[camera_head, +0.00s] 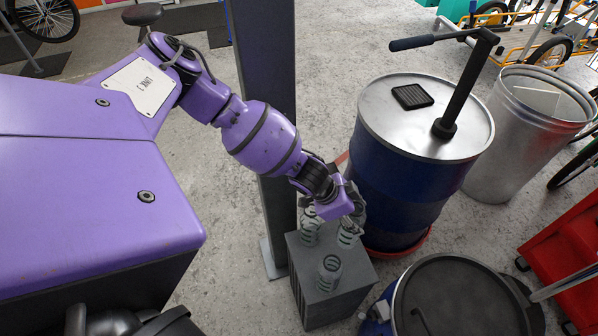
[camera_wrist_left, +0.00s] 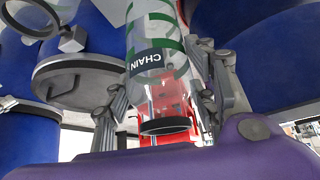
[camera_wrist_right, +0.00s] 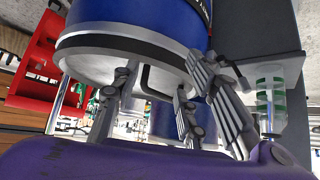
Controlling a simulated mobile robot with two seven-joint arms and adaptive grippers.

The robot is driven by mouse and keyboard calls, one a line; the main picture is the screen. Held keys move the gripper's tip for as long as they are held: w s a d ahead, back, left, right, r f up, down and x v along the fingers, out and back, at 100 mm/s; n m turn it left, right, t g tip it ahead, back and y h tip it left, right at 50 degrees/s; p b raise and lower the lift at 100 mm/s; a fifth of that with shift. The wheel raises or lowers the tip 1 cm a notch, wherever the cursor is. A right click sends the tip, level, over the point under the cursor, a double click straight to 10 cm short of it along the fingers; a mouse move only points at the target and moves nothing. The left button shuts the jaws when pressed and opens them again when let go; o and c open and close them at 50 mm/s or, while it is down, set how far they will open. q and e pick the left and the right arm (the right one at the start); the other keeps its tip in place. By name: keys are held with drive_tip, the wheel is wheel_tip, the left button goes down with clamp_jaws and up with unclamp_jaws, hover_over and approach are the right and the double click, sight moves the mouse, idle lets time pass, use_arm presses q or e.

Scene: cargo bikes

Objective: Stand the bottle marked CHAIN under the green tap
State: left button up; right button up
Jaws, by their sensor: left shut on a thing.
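The bottle marked CHAIN (camera_wrist_left: 155,60) is clear with green bands and a dark end. It sits between the fingers of my left gripper (camera_wrist_left: 160,105), which is shut on it. In the head view my left gripper (camera_head: 345,208) is above the back of a grey block (camera_head: 318,306) and mostly hides the held bottle. Other green-banded clear bottles stand on the block, one at its front (camera_head: 330,273) and one at its back left (camera_head: 308,230). My right gripper (camera_wrist_right: 160,105) has its fingers apart with nothing between them. I cannot make out a green tap in any view.
A blue drum (camera_head: 400,185) with a black hand pump stands in a red tray behind the block. A grey post (camera_head: 270,130) rises just left of the block. A dark-lidded drum (camera_head: 465,300) is at front right, near a red cart (camera_head: 570,260). A metal bin (camera_head: 520,130) stands farther right.

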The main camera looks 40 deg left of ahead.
use_arm(q)
drive_tip(key=r, duration=0.2)
drive_tip(key=r+p, duration=0.1)
drive_tip(key=r, duration=0.2)
drive_tip(key=r+p, duration=0.1)
drive_tip(key=r, duration=0.1)
drive_tip(key=shift+w+r, duration=0.3)
drive_tip(key=shift+r, duration=0.1)
drive_tip(key=r, duration=0.6)
drive_tip(key=shift+s, duration=0.3)
drive_tip(key=w+r+n, duration=0.1)
drive_tip(key=w+r, duration=0.2)
drive_tip(key=r, duration=0.3)
wheel_tip(320, 180, up, 12)
drive_tip(key=n+t+y+b, duration=0.1)
drive_tip(key=n+t+y, duration=0.1)
drive_tip(key=n+y, duration=0.3)
hover_over(357, 206)
drive_tip(key=w+d, duration=0.2)
drive_tip(key=n+h, duration=0.1)
drive_tip(key=a+f+n, duration=0.1)
drive_tip(key=s+a+f+n, duration=0.1)
drive_tip(key=a, duration=0.1)
drive_tip(key=s+a+f+y+b, duration=0.1)
drive_tip(key=shift+a+n, duration=0.2)
drive_tip(key=shift+n, duration=0.2)
use_arm(e)
drive_tip(key=shift+a, duration=0.2)
